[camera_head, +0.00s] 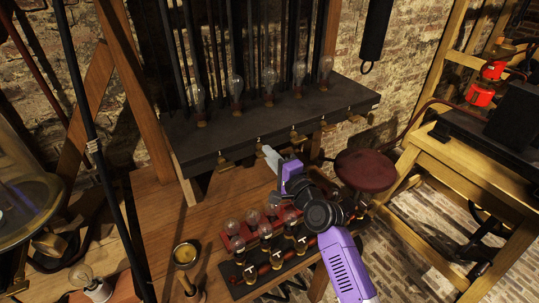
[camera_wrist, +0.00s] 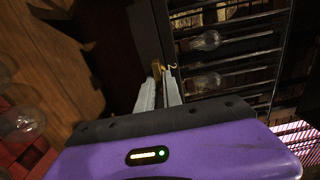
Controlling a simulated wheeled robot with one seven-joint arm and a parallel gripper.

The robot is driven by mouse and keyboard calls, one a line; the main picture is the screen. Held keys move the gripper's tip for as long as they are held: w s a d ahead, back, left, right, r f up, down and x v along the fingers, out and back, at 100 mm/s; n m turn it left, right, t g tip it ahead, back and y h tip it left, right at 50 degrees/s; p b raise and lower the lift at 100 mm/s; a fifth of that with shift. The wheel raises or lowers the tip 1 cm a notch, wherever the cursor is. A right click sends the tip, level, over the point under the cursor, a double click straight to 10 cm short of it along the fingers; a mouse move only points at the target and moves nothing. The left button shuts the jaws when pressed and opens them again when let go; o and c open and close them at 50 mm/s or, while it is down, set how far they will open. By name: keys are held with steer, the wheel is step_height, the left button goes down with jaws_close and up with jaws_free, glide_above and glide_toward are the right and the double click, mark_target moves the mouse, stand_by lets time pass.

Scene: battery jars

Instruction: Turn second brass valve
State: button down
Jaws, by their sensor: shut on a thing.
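Several small brass valves stick out along the front edge of the dark shelf (camera_head: 190,145). The second brass valve from the left (camera_head: 259,147) is at the tips of my gripper (camera_head: 268,152). In the wrist view, my gripper (camera_wrist: 164,75) has its two pale fingers close together, shut on a small brass valve (camera_wrist: 157,68) at the shelf edge. The fingertips partly hide the valve. The first brass valve (camera_head: 222,163) is left of my gripper, and the third brass valve (camera_head: 294,135) is to its right, both untouched.
Glass bulbs (camera_head: 268,80) stand in a row on the shelf. Below my arm, a rack of bulbs (camera_head: 237,243) sits on the wooden table (camera_head: 160,210). A round dark red stool seat (camera_head: 365,169) is right of my gripper. A brass cup (camera_head: 186,254) is at lower left.

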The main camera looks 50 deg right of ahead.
steer(key=c, duration=1.5)
jaws_free()
steer(key=b+v, duration=0.1)
steer(key=v, duration=0.7)
steer(key=shift+b, duration=0.35)
steer(key=shift+w, duration=0.1)
